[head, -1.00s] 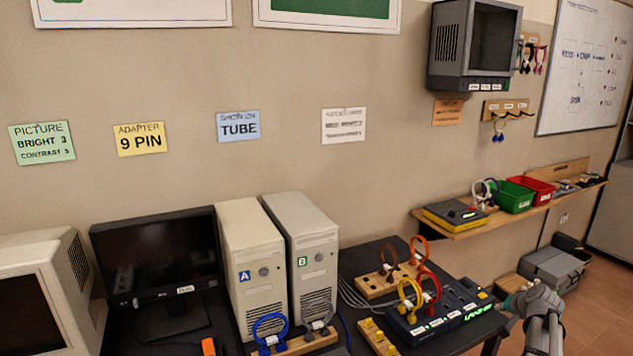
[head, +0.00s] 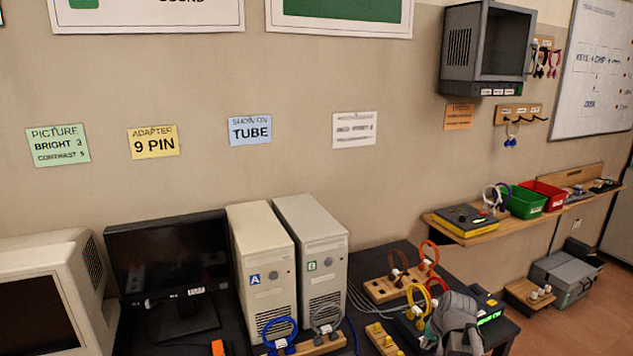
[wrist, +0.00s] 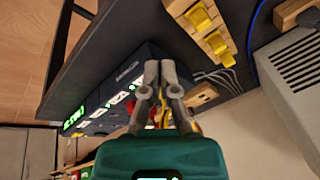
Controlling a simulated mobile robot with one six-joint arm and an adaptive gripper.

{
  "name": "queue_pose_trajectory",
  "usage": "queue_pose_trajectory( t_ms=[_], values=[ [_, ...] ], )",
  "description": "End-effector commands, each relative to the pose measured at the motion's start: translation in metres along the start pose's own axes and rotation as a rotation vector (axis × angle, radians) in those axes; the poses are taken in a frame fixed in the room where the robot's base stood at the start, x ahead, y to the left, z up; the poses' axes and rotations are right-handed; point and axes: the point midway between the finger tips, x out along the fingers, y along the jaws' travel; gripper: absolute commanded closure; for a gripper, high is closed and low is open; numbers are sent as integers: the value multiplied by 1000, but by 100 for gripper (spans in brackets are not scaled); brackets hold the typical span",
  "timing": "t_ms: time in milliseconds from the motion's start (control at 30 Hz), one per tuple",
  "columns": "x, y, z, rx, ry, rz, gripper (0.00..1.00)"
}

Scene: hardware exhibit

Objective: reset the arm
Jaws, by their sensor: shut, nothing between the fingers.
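My gripper (wrist: 160,68) is shut and empty in the wrist view, its two grey fingertips close together. In the head view my arm's grey end is at the lower right, in front of the dark switch box, which it partly hides. In the wrist view the dark box (wrist: 90,115) with white labels and a green lit display lies behind and left of the fingers. I cannot tell how far the fingertips are from it.
A wooden block with yellow pegs (head: 381,338) and a peg board with coloured cable loops (head: 390,287) are close by on the black table. Two beige computer towers (head: 312,255) stand left.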

Motion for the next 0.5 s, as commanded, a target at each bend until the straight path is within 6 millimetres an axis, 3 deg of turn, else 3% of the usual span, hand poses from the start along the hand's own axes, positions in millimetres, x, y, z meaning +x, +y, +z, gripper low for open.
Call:
queue_pose_trajectory(
  t_ms=[33, 200, 500],
  values=[
    [-1, -14, 16, -30, -28, 12, 100],
    [-3, -47, 57, -117, -115, 62, 100],
    [-12, -87, 122, -247, -242, 154, 100]
  ],
)
